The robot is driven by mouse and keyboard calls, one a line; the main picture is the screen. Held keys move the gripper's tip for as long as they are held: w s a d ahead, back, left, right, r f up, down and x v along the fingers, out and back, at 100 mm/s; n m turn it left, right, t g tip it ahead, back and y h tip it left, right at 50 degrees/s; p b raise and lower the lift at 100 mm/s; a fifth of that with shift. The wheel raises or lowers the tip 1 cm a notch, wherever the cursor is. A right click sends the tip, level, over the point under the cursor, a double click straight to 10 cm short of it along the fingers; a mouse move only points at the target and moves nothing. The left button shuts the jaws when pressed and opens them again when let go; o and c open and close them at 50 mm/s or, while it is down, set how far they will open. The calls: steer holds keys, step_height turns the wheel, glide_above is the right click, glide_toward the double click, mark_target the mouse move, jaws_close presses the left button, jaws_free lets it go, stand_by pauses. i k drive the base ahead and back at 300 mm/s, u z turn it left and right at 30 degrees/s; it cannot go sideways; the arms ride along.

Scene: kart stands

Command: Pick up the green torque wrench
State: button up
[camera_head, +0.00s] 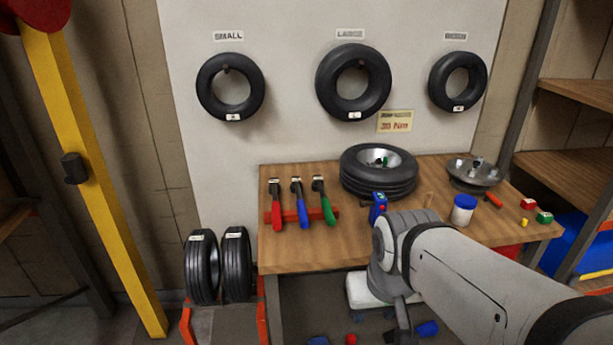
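The green torque wrench (325,205) lies on the workbench (300,258), the rightmost of three wrenches in a row. Its green handle points toward the bench's front and its dark head points back. The blue wrench (300,207) lies just left of it, and the red wrench (275,205) left of that. All three rest across a red holder strip (268,217). My arm comes in from the lower right, its wrist over the bench's front edge. A dark part hangs at its end, low in the picture; whether my gripper is open or shut cannot be made out.
A tyre on a wheel (378,182), a blue device (377,207) and a white jar with blue lid (463,210) stand right of the wrenches. A metal hub (474,173) is farther right. Two tyres (203,268) stand left of the bench. Bench space before the wrenches is clear.

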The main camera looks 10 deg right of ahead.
mark_target(317, 185)
steer(key=i, duration=0.95)
steer(key=u, duration=0.05)
